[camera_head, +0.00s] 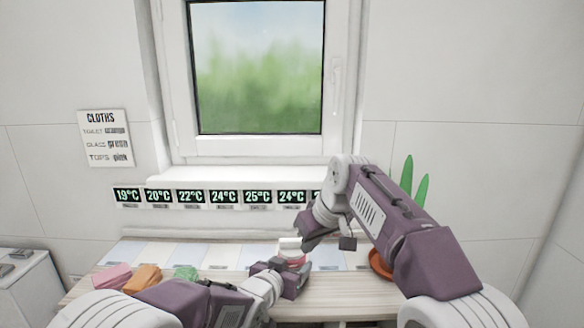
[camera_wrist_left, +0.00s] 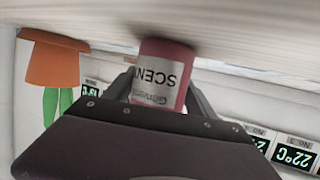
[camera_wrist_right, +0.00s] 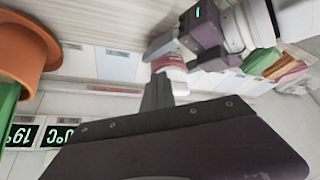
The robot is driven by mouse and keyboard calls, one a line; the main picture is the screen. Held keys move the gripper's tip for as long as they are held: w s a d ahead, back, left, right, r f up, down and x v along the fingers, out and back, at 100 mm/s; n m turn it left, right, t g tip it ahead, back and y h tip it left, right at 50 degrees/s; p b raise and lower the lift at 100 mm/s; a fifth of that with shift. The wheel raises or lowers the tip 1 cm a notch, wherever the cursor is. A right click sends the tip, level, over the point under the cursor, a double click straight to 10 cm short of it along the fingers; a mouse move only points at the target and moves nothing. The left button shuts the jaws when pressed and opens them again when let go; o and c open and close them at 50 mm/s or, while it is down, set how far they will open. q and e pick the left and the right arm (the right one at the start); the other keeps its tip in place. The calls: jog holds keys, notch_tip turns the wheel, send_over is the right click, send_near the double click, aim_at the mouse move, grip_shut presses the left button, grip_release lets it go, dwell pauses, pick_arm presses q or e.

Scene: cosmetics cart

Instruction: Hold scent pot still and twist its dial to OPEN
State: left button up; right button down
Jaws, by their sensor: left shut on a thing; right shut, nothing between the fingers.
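The scent pot (camera_head: 292,257) stands on the wooden counter, pinkish red with a pale top in the head view. In the left wrist view the pot (camera_wrist_left: 163,75) appears upside down, with a white label reading SCENT. My left gripper (camera_head: 285,278) is shut around its sides; the fingers show on both sides of it in the left wrist view. My right gripper (camera_head: 304,240) is shut and empty, close to the pot's upper part. In the right wrist view its closed fingers (camera_wrist_right: 160,92) point toward the pot (camera_wrist_right: 170,63). I cannot tell whether they touch. The dial's marking is unreadable.
An orange plant pot (camera_head: 379,265) with green leaves stands at the right, partly behind my right arm. Pink, orange and green cloths (camera_head: 146,278) lie at the left. A row of temperature displays (camera_head: 223,196) runs along the back, above pale coloured tiles.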

notch_tip(320, 180, up, 6)
dwell(0.5)
pick_arm(q)
jog(key=o, duration=1.9)
jog(key=v, duration=1.1)
jog(key=shift+s+a, duration=0.1)
jog(key=shift+a, duration=0.05)
jog(key=shift+s+a+r, duration=0.15)
jog(key=shift+s, duration=0.25)
